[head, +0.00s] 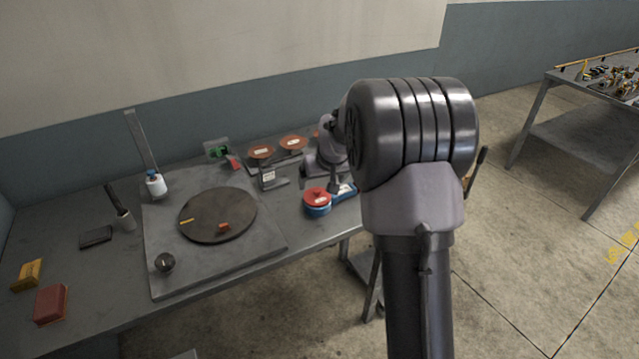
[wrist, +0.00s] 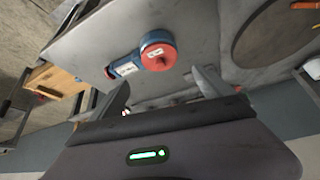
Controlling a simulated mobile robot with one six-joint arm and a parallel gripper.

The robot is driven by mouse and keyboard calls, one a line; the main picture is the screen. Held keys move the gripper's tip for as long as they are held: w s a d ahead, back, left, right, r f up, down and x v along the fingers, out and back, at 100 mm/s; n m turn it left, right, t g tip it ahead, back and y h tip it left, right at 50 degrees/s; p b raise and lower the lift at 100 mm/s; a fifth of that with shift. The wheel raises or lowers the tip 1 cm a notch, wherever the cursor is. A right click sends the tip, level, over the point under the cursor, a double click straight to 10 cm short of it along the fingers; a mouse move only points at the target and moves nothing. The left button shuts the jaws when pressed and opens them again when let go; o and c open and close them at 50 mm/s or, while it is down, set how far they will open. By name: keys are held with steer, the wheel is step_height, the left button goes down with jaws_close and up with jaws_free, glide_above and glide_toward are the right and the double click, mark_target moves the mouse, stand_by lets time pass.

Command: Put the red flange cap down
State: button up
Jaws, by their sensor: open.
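The red flange cap (head: 316,195) sits on top of a round blue body (head: 318,209) near the right edge of the grey workbench (head: 195,278). In the wrist view the red cap (wrist: 158,60) shows from above, with a small white label, resting on the blue body (wrist: 151,40). My gripper (wrist: 160,88) is open in the wrist view, its two fingers apart with nothing held between them. The cap lies just beyond the fingertips, clear of them. In the head view my gripper is largely hidden behind my arm.
A dark round turntable (head: 217,214) lies left of the cap. Copper-coloured discs (head: 260,152) on a stand are behind it. A white bottle (head: 155,185) and red block (head: 51,303) are farther left.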

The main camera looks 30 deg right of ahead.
steer(key=s+a+r+m+y, duration=0.1)
steer(key=s+a+r, duration=0.7)
steer(key=s, duration=0.2)
steer(key=s+a+r+y, duration=0.1)
steer(key=s+a+r, duration=0.7)
steer(key=s, duration=0.3)
steer(key=s+a+f, duration=0.1)
steer(key=s+a, duration=0.2)
steer(key=s, duration=0.4)
steer(key=s+a+f+m+y, duration=0.1)
steer(key=s+a, duration=0.2)
steer(key=s, duration=0.4)
steer(key=shift+f, duration=0.1)
